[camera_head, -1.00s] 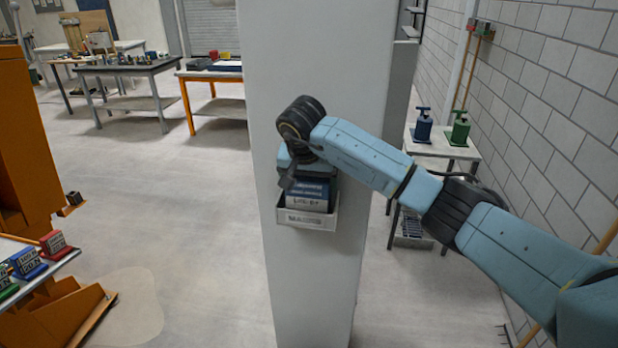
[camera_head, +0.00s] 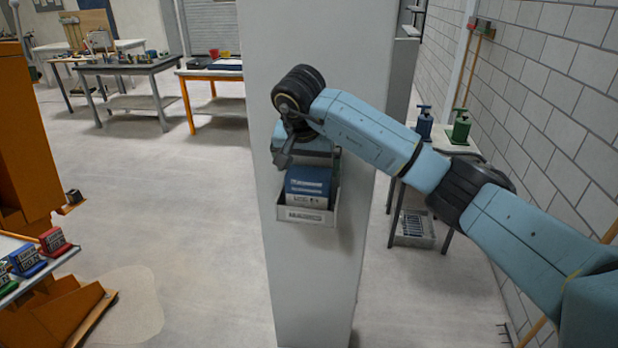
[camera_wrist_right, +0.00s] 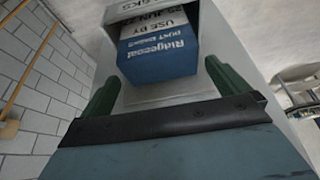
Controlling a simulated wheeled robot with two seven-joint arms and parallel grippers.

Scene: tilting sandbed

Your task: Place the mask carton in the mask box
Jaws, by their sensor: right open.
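The mask carton (camera_head: 308,183), blue with a white printed lower band, sits in the mask box (camera_head: 306,215), a small pale labelled tray on the front of the pillar. In the right wrist view the carton (camera_wrist_right: 158,48) shows its printed face upside down, with the box (camera_wrist_right: 165,97) around it. My right gripper (camera_head: 291,156) is above and slightly behind the carton, apart from it. In the right wrist view its green fingers (camera_wrist_right: 167,85) are spread with nothing between them. My left gripper is out of view.
The pale pillar (camera_head: 312,285) stands in the middle. Small cartons (camera_head: 27,260) sit at lower left. The floor left of the pillar is clear.

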